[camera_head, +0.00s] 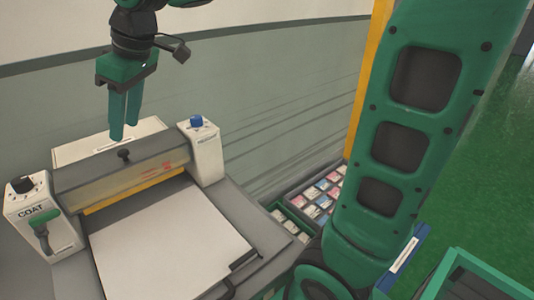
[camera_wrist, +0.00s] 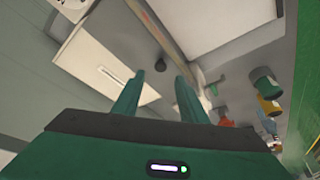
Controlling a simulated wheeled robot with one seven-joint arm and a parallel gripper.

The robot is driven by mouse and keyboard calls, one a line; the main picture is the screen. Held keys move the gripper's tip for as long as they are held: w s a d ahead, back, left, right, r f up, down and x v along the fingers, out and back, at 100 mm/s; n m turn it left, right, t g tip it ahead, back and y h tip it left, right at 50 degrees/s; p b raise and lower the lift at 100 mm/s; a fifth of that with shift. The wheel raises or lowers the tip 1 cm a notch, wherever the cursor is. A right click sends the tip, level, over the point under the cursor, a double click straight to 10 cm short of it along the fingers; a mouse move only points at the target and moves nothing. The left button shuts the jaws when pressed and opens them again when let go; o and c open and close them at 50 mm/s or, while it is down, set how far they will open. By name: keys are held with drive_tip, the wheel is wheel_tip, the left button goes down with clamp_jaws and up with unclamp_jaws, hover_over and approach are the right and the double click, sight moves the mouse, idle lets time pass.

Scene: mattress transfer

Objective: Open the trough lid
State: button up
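The coating machine has a grey lid bar (camera_head: 105,182) across it, which I take as the trough lid. A black knob (camera_head: 124,154) stands on the bar. The lid looks closed. My gripper (camera_head: 125,131) points down just above and behind the knob, apart from it as far as I can see. In the wrist view my gripper (camera_wrist: 160,76) has its two green fingers spread with nothing between them. The knob (camera_wrist: 160,65) shows just beyond the fingertips, roughly in line with the gap.
A COAT block with a black dial (camera_head: 21,185) and green lever (camera_head: 44,217) stands left. A block with a blue knob (camera_head: 196,121) stands right. A white sheet (camera_head: 165,240) lies in front. Several coloured jars, one green (camera_wrist: 263,80), show in the wrist view.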

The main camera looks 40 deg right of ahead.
drive_tip(key=v, duration=0.5)
drive_tip(key=s+d+f+m+g+h, duration=0.1)
drive_tip(key=s+d+f+m, duration=0.4)
drive_tip(key=d, duration=0.7)
drive_tip(key=s+d+f+m+h, duration=0.1)
drive_tip(key=s+d+f+m, duration=0.5)
drive_tip(key=s+d+f, duration=0.4)
drive_tip(key=shift+s+d+f+m+g+h, duration=0.3)
drive_tip(key=shift+d+g+h, duration=0.1)
drive_tip(key=shift+d, duration=0.45)
